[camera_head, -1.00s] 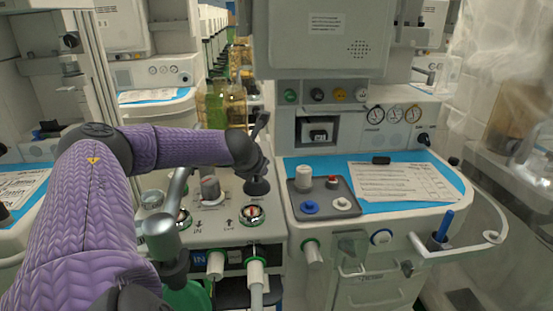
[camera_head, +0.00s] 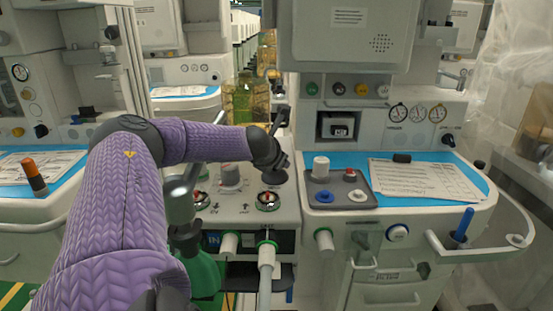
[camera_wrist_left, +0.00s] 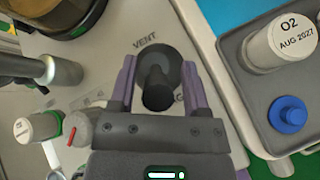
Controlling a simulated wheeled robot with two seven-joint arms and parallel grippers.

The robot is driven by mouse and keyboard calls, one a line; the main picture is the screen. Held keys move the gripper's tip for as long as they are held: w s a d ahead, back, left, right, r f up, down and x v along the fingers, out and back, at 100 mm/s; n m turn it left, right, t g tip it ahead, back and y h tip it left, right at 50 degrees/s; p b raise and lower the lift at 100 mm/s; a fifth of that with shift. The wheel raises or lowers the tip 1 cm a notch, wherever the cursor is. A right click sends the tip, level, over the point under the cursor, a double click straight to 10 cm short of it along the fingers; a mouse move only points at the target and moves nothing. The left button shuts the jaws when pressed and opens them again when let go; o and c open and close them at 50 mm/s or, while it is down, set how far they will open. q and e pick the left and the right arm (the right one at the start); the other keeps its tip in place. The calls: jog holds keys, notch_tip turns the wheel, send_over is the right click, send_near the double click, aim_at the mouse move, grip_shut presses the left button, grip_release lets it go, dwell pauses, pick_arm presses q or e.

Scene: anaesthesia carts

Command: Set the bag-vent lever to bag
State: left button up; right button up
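The bag-vent lever (camera_wrist_left: 158,92) is a black knob on a round dark base. In the left wrist view it stands between the two purple fingers of my left gripper (camera_wrist_left: 159,72). The fingers are apart, with a gap visible on each side of the knob. In the head view my left gripper (camera_head: 276,160) is over the lever's black base (camera_head: 272,180), hiding most of the lever. I cannot tell which way the lever leans. My right gripper is not in view.
A grey tray (camera_head: 340,199) with a white O2 cylinder (camera_head: 320,167) and blue and white knobs lies right of the lever. A paper sheet (camera_head: 425,180) lies on the blue worktop. Clear plastic hangs at far right.

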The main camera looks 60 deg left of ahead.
pick_arm(q)
jog(key=shift+o, duration=0.3)
jog(key=shift+r, duration=0.15)
jog(key=p+v, duration=0.1)
jog(key=v, duration=0.8)
jog(key=shift+s, duration=0.1)
jog(key=shift+s+d+r, duration=0.15)
jog(key=shift+s+d, duration=0.1)
jog(key=shift+d, duration=0.05)
